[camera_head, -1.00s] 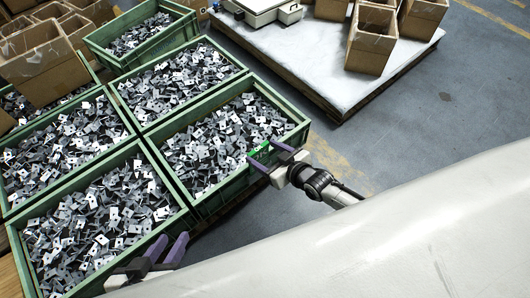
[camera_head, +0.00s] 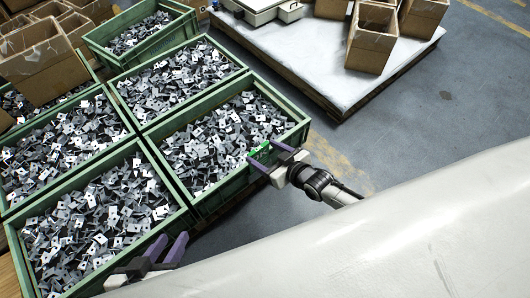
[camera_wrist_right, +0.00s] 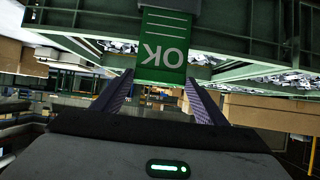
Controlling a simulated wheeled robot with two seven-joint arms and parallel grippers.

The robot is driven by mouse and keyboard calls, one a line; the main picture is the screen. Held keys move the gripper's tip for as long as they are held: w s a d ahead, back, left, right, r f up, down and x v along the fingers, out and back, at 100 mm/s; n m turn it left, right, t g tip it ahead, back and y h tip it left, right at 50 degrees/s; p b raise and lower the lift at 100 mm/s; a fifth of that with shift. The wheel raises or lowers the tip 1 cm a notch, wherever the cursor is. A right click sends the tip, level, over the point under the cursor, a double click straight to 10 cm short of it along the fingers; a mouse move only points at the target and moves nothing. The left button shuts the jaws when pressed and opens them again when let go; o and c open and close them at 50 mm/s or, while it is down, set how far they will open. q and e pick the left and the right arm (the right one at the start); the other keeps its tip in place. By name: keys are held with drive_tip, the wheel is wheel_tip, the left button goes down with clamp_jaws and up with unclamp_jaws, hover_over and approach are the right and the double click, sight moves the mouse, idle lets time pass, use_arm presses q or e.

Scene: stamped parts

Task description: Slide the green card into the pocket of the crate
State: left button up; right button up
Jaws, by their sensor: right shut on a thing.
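The green card (camera_head: 259,150) is at the outer side of the near right green crate (camera_head: 228,189), by its right wall. In the right wrist view the card (camera_wrist_right: 164,50) shows white "OK" upside down. My right gripper (camera_head: 272,157) is shut on the card's near end; its purple fingers also show in the right wrist view (camera_wrist_right: 158,92). A pale grey piece (camera_wrist_right: 172,4) lies at the card's far end; I cannot tell whether the card is inside it. My left gripper (camera_head: 166,247) is open and empty near the front left crate's right edge.
More green crates full of stamped metal parts stand to the left (camera_head: 68,150) and behind. A pallet with a white top (camera_head: 310,50) holds cardboard boxes (camera_head: 370,45). The grey floor right of the crates is clear.

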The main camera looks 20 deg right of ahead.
sight(259, 158)
drive_tip(key=shift+f+b, duration=0.85)
drive_tip(key=shift+f, duration=0.35)
drive_tip(key=shift+f+b, duration=0.1)
drive_tip(key=shift+b, duration=0.25)
drive_tip(key=shift+f, duration=0.2)
drive_tip(key=shift+f+b, duration=0.7)
drive_tip(key=shift+b, duration=0.25)
drive_tip(key=shift+f, duration=0.25)
drive_tip(key=o, duration=1.4)
